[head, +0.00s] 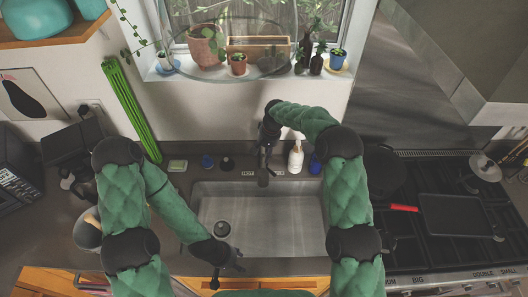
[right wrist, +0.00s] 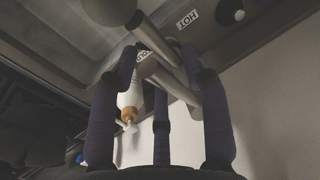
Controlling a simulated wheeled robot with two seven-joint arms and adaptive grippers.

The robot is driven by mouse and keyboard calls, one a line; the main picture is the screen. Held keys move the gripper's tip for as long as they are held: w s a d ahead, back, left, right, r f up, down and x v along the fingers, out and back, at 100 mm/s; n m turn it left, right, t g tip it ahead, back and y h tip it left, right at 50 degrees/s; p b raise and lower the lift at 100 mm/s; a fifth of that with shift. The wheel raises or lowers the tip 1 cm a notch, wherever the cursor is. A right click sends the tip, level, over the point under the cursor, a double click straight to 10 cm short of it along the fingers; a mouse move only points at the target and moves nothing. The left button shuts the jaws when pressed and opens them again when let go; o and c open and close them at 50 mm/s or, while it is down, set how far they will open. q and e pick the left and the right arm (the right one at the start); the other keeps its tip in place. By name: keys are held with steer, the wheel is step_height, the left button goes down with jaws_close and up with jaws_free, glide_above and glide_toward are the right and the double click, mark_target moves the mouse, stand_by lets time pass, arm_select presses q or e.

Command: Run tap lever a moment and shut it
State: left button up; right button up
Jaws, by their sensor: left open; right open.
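The tap (head: 263,176) stands behind the sink (head: 312,215), between the COLD and HOT labels. In the right wrist view the metal tap (right wrist: 178,88) and a thin bar on it, probably the lever (right wrist: 157,42), pass between my fingers. My right gripper (head: 267,138) is open at the tap, and its spread fingers show in the right wrist view (right wrist: 165,85). Whether they touch the metal, I cannot tell. My left gripper (head: 226,268) is open and empty over the counter's front edge, apart from the tap. No running water is visible.
A white soap bottle (head: 295,158) stands close right of the tap. A green sponge (head: 177,165) lies at the back left. Potted plants (head: 238,64) line the windowsill. The stove (head: 440,240) with a dark pan is on the right. The sink basin has free room.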

steer(key=shift+s+r, duration=0.1)
jaws_close()
arm_select(q)
steer(key=shift+s, duration=0.1)
